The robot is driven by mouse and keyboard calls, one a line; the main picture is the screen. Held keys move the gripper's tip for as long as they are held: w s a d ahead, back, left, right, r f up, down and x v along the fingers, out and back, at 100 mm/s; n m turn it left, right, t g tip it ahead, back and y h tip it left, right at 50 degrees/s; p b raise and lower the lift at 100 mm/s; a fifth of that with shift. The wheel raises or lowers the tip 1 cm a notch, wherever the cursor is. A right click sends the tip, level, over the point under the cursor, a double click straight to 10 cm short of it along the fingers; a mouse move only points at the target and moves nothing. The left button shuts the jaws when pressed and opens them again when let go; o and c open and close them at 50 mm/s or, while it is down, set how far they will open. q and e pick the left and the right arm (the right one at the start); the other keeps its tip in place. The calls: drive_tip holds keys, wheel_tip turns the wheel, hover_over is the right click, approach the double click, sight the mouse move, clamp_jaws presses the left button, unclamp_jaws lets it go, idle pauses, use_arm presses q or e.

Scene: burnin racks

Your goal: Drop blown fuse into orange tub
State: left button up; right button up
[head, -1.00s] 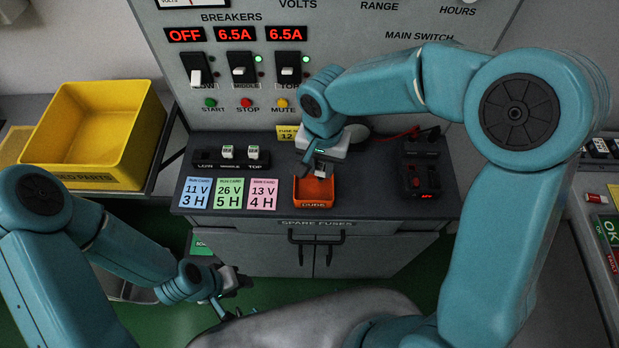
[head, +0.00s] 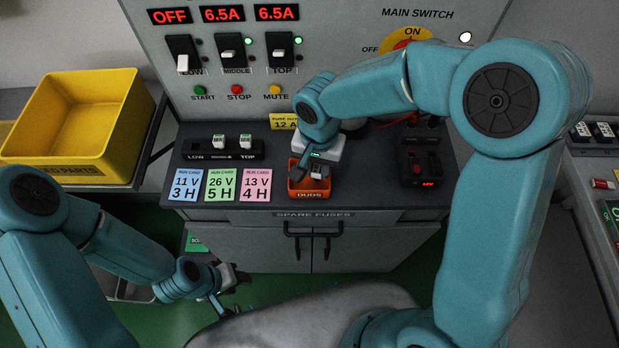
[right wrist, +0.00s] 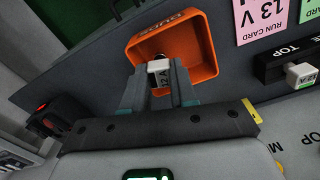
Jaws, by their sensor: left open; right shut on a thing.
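The orange tub (head: 310,194), marked DUDS, stands on the grey bench top near its front edge. In the right wrist view the tub (right wrist: 205,50) lies just beyond my fingertips. My right gripper (head: 308,174) is at the tub's opening, pointing down. It is shut on the fuse, a small white block marked 12 A (right wrist: 160,74), which shows between the fingers over the tub. Whether the fuse touches the tub is hard to tell. My left gripper (head: 226,290) is open and empty, low in front of the cabinet, far from the tub.
A fuse holder strip (head: 222,150) with two white fuses in MIDDLE and TOP stands left of the tub. Run cards (head: 220,185) lie before it. A black device with a red display (head: 420,170) stands right. A yellow bin (head: 80,125) is at far left.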

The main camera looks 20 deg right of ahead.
drive_tip(key=o, duration=0.9)
drive_tip(key=shift+s+r, duration=0.1)
drive_tip(key=shift+s, duration=0.05)
drive_tip(key=shift+o, duration=0.2)
wheel_tip(320, 180, up, 16)
drive_tip(key=shift+r, duration=0.15)
drive_tip(key=shift+a, duration=0.1)
